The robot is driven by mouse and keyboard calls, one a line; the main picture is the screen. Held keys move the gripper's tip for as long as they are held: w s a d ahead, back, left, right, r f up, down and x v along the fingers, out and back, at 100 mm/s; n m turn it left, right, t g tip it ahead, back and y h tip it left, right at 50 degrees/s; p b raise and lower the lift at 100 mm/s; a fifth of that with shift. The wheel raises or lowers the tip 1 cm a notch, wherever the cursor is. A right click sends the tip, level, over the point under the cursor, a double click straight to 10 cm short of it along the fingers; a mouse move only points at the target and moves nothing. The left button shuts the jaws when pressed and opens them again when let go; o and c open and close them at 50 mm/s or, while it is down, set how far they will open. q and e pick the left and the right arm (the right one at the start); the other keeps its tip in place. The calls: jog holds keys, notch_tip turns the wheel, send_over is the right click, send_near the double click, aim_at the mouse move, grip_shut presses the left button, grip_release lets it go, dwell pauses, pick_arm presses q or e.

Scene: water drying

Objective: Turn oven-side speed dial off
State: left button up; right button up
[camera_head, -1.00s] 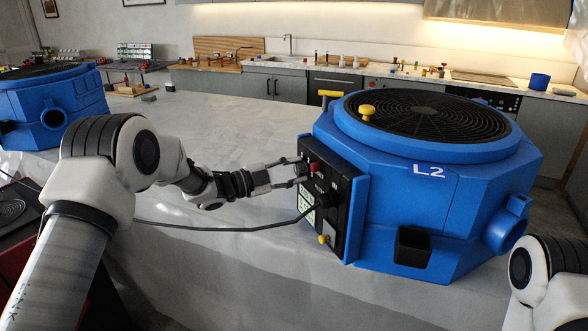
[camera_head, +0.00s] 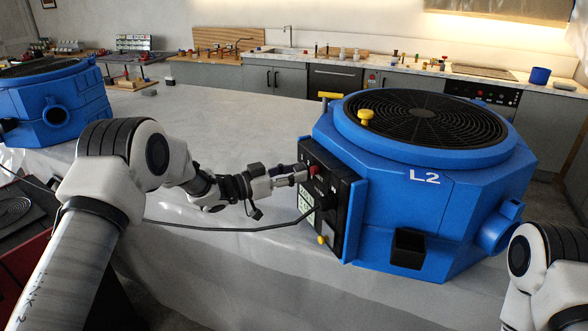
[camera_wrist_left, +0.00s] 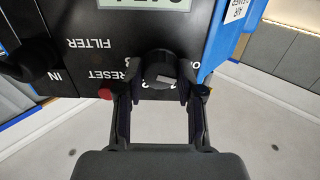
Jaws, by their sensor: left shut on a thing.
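The blue octagonal machine marked L2 (camera_head: 450,215) stands on the covered table. A black control panel (camera_head: 340,215) is on its left side. My left gripper (camera_head: 303,174) reaches the panel's upper part from the left. In the left wrist view, its two fingers (camera_wrist_left: 159,88) are shut on a round black dial (camera_wrist_left: 158,70), one finger on each side. A pale mark shows on the dial's face, and the lettering around it is upside down and partly hidden. A red button (camera_wrist_left: 104,93) sits beside the left finger, near the word RESET. My right gripper is out of view.
A black cable (camera_head: 235,228) runs from the panel leftward across the table edge. Another blue machine (camera_head: 50,105) is at the far left. The white table (camera_head: 230,120) between them is mostly clear.

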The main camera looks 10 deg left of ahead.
pick_arm(q)
jog(key=shift+f+n+p, duration=0.15)
jog(key=shift+n+p, duration=0.3)
jog(key=shift+n, duration=1.05)
jog(key=shift+s, duration=0.1)
jog(key=o, duration=1.2)
jog(key=shift+c, duration=0.2)
jog(key=shift+a, duration=0.1)
jog(key=v, duration=1.1)
jog(key=shift+s+a, duration=0.25)
jog(key=shift+a, duration=0.05)
